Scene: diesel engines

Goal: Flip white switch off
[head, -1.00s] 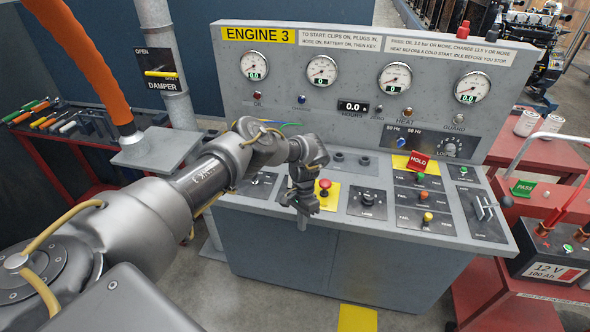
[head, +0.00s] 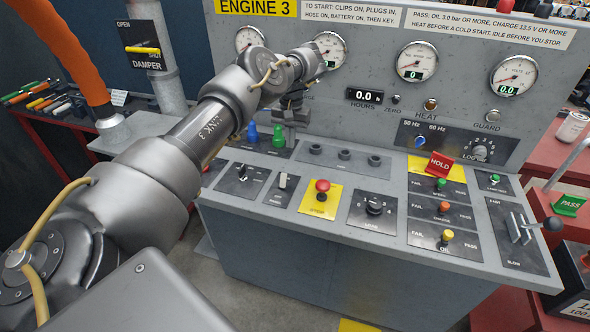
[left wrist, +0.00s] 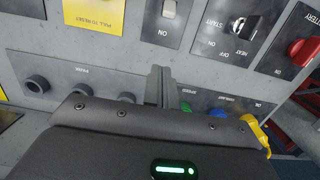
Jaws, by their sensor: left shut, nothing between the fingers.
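The white switch (head: 283,181) sits on a small dark plate on the console's sloped top, between the key switch and the red stop button. In the left wrist view the white switch (left wrist: 169,9) is at the top edge, partly cut off, with ON printed beside it. I cannot tell which way it is set. My left gripper (head: 290,118) is above the back of the console top, beyond the switch and apart from it. Its closed fingers (left wrist: 161,84) point toward the switch in the left wrist view, with nothing between them. My right gripper is out of view.
The red stop button (head: 322,186) on its yellow plate stands right of the switch, the key switch (head: 242,172) left. Dark sockets (head: 345,155) and green and blue plugs (head: 278,135) lie behind. The upright gauge panel (head: 385,50) rises at the back.

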